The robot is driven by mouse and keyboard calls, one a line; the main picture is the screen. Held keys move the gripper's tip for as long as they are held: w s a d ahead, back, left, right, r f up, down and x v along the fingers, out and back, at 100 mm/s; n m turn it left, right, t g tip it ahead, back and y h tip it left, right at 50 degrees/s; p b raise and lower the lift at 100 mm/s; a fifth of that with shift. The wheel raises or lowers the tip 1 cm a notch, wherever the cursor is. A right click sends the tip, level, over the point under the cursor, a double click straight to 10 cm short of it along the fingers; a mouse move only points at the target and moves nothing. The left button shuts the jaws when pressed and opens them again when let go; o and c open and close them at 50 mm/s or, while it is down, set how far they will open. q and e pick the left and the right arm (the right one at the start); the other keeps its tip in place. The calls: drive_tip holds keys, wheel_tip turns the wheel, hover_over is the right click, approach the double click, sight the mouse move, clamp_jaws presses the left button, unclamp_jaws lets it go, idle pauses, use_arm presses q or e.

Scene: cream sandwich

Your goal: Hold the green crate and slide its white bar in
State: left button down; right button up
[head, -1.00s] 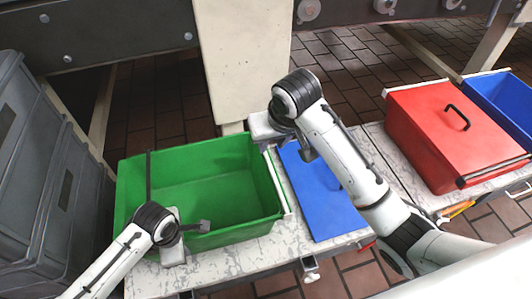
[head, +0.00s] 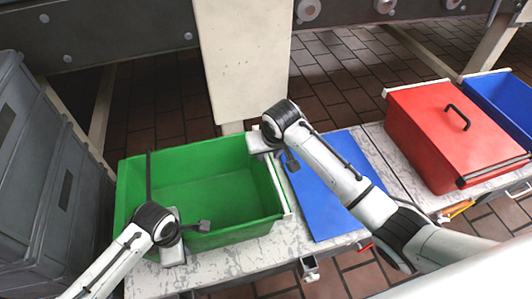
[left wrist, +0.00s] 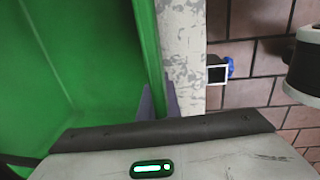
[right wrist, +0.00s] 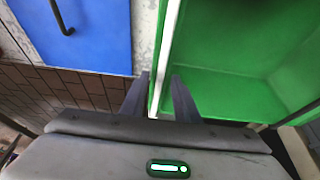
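The green crate (head: 210,180) stands open on the pale, worn table. The white bar (head: 279,190) lies along its right rim and also shows in the right wrist view (right wrist: 167,48). My left gripper (head: 176,248) is at the crate's near wall. In the left wrist view its fingers (left wrist: 159,103) sit close on both sides of the green wall (left wrist: 152,60), shut on it. My right gripper (head: 266,146) is at the far end of the bar. In the right wrist view its fingers (right wrist: 160,95) are apart, one on each side of the bar.
A blue panel (head: 335,190) with a dark handle lies right of the green crate. A red lidded crate (head: 440,150) and a blue crate (head: 505,95) stand further right. Grey stacked crates (head: 50,190) stand close on the left. A beige pillar (head: 243,60) rises behind.

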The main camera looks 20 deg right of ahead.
clamp_jaws()
idle(1.4)
